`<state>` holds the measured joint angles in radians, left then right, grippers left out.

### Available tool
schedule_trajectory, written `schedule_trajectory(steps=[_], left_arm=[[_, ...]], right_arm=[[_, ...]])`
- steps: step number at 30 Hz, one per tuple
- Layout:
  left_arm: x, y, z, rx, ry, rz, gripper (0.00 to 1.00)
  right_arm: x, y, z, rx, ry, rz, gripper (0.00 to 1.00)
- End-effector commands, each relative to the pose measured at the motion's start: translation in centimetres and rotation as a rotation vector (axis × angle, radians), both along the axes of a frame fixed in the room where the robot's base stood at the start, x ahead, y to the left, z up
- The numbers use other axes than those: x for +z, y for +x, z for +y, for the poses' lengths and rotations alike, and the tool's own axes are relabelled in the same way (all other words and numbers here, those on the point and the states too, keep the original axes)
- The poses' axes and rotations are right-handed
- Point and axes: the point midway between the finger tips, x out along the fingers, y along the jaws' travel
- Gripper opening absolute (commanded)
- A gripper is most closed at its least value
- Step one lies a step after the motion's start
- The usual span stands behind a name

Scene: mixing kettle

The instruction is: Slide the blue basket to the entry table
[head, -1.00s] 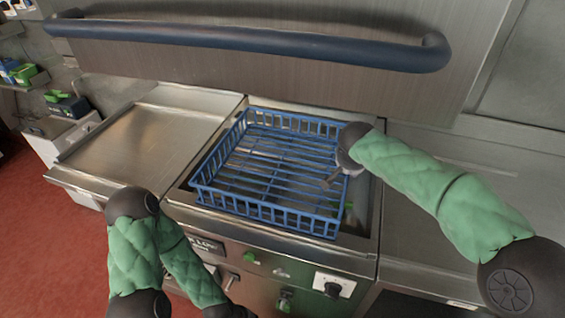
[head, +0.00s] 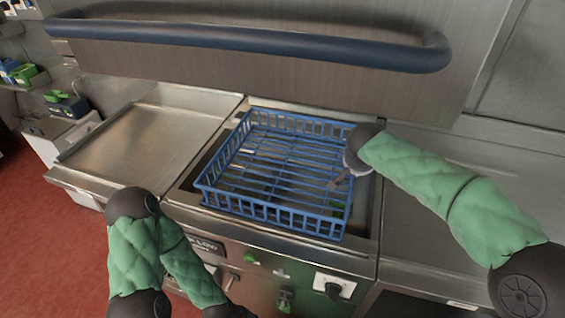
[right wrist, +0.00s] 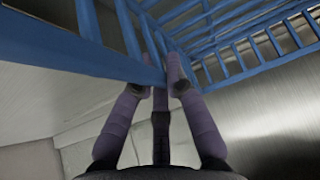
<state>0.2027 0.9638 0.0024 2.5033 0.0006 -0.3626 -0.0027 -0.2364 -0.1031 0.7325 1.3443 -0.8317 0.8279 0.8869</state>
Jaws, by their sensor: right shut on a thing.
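The blue wire basket (head: 268,209) sits over the recessed bay of the middle steel unit, its open top up. It also shows close up in the right wrist view (right wrist: 100,58). My right gripper (head: 338,183) is at the basket's right side.
A thick dark blue bar (head: 250,42) crosses a steel panel above the bay. A bare steel counter (head: 430,235) lies to the right, under my right arm. Knobs and a green switch (head: 251,257) are on the front panel. Red floor is at the left.

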Motion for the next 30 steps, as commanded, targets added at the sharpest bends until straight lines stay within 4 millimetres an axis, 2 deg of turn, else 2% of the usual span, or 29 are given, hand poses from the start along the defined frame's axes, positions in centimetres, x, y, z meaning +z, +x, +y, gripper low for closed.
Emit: schedule_trajectory(steps=[30], left_arm=[[0.1, 0.0, 0.0, 0.000, 0.000, 0.000, 0.40]], right_arm=[[0.2, -3.0, -10.5, -0.004, -0.001, -0.002, 0.00]])
